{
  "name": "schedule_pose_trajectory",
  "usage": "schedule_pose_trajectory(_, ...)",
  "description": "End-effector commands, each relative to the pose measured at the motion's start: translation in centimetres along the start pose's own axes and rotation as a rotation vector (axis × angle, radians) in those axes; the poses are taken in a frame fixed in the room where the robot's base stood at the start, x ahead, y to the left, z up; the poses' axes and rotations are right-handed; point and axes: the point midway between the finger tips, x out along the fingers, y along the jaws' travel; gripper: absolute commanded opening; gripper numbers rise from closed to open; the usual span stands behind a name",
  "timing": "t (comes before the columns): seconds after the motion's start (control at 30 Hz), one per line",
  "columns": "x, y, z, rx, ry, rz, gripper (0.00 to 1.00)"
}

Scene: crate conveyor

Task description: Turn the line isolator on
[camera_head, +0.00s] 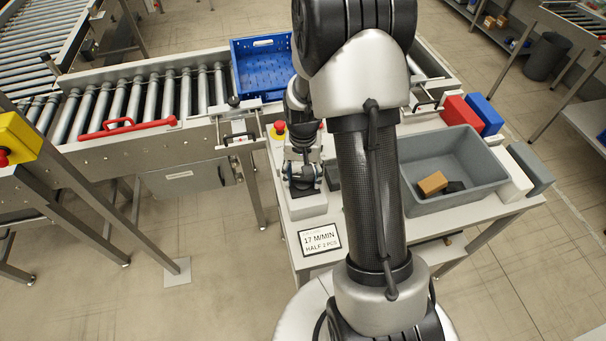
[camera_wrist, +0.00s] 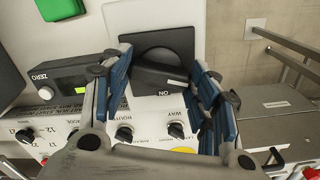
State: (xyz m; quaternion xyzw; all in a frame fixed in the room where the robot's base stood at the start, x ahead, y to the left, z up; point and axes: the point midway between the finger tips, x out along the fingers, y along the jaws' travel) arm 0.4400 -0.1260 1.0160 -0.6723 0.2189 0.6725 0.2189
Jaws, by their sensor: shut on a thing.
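The line isolator is a black rotary handle (camera_wrist: 160,78) on a dark square plate (camera_wrist: 157,42), on a pale control panel in the wrist view. The handle lies nearly crosswise, tilted slightly down to the right. A white mark shows on it, and the word ON is printed just below. My gripper (camera_wrist: 163,82) has its blue-padded fingers on either side of the handle and is shut on it. In the head view my gripper (camera_head: 302,174) is down at the control box (camera_head: 307,207), and the handle is hidden there.
The panel also has a ZERO display (camera_wrist: 62,87), a green button (camera_wrist: 60,8) and several small black knobs. In the head view a red emergency button (camera_head: 279,127) stands close behind my gripper. A grey bin (camera_head: 455,172) and a sign (camera_head: 319,240) share the table.

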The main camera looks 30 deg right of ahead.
Motion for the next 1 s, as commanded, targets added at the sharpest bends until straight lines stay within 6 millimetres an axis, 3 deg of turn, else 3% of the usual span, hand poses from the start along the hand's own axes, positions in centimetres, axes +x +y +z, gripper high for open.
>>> schedule_pose_trajectory(1.0, -0.05, -0.01, -0.05, 0.946, 0.001, -0.001, 0.31)
